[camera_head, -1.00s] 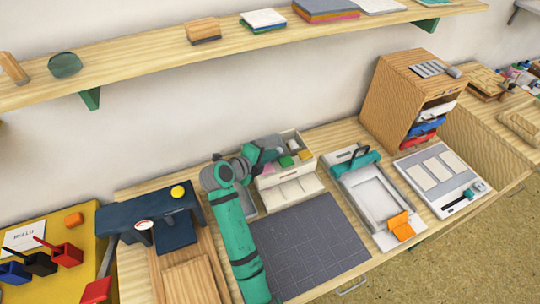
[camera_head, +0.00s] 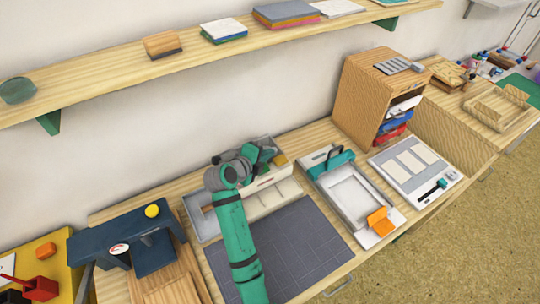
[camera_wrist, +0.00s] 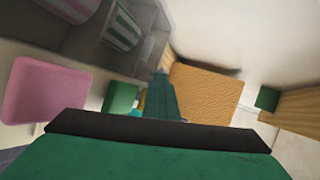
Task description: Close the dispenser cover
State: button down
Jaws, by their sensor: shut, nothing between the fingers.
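A white box-like unit (camera_head: 262,200) with an open top and divided front stands at the back of the bench, behind the grey mat. I cannot tell for sure that it is the dispenser, and I cannot make out its cover. My gripper (camera_head: 268,154) is over its top and hides much of it; the fingers are shut and empty. A tan block (camera_head: 281,160) shows beside the gripper. In the wrist view, a teal finger (camera_wrist: 165,98) points away, close to a green block (camera_wrist: 120,97) and a pink block (camera_wrist: 45,90). Contact is not clear.
A grey grid mat (camera_head: 285,255) lies in front. A white tray with a teal clamp (camera_head: 340,161) stands to the right, then a wooden cabinet (camera_head: 368,98). A navy stand (camera_head: 120,230) is at left. A shelf (camera_head: 120,85) runs above.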

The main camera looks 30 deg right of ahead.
jog(key=shift+s+d, duration=0.1)
jog(key=shift+d, duration=0.05)
jog(key=shift+a, duration=0.3)
jog(key=f+v, duration=0.1)
jog(key=v, duration=1.2)
jog(key=shift+a+r, duration=0.2)
jog(key=shift+a, duration=0.25)
jog(key=shift+s, duration=0.15)
